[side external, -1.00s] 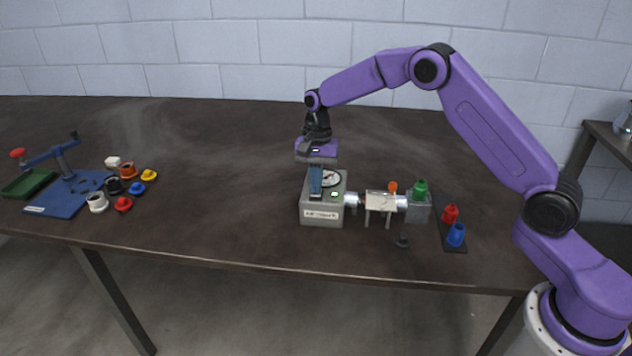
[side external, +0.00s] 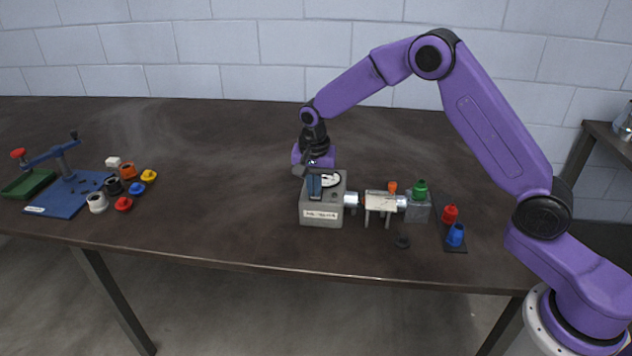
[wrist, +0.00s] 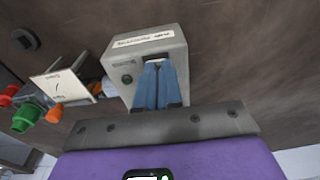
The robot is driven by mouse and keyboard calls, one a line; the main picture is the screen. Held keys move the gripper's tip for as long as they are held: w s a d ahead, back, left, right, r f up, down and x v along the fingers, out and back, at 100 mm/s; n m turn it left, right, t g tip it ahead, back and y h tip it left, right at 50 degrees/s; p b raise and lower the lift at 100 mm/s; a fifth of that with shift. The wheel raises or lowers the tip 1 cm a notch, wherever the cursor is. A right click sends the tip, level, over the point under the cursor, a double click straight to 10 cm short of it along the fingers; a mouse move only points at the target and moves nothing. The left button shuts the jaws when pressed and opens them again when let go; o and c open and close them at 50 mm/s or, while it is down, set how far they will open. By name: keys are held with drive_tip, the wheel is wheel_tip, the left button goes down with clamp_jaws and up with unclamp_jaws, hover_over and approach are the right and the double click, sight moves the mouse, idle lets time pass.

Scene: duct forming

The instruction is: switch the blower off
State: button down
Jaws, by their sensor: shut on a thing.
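My gripper (side external: 314,194) is tilted over the left part of the box. In the wrist view its two blue fingers (wrist: 156,65) are close together at the box's top face. They are shut on the blower's switch, which is mostly hidden between the fingertips.
A metal pipe and a white-labelled bracket (side external: 380,201) with an orange knob adjoin the blower on the right. Green, red and blue nozzles (side external: 456,235) stand beyond. A black disc (side external: 402,242) lies in front. A blue press (side external: 68,192) and several coloured parts stand far left.

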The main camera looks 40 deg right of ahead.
drive_tip(key=shift+s+d+f, duration=0.1)
drive_tip(key=shift+s+f, duration=0.15)
drive_tip(key=shift+f, duration=0.3)
drive_tip(key=shift+w+d+r, duration=0.2)
drive_tip(key=shift+w+d, duration=0.35)
drive_tip(key=shift+d, duration=0.2)
wheel_tip(320, 180, up, 14)
drive_tip(key=s+a, duration=0.1)
drive_tip(key=a, duration=0.1)
drive_tip(key=s+a+r+n, duration=0.2)
drive_tip(key=s+a+n, duration=0.15)
drive_tip(key=s, duration=0.35)
drive_tip(key=s+d+f+n, duration=0.1)
drive_tip(key=s+d+n, duration=0.1)
drive_tip(key=s+n, duration=0.4)
drive_tip(key=s+d+f+n, duration=0.2)
drive_tip(key=s+n, duration=0.4)
drive_tip(key=s, duration=1)
drive_tip(key=s+d+f+n+y, duration=0.1)
drive_tip(key=s+d+n, duration=0.3)
drive_tip(key=s, duration=0.6)
drive_tip(key=shift+s+f+n+g, duration=0.2)
drive_tip(key=shift+s+n+g, duration=0.15)
drive_tip(key=shift+n, duration=0.7)
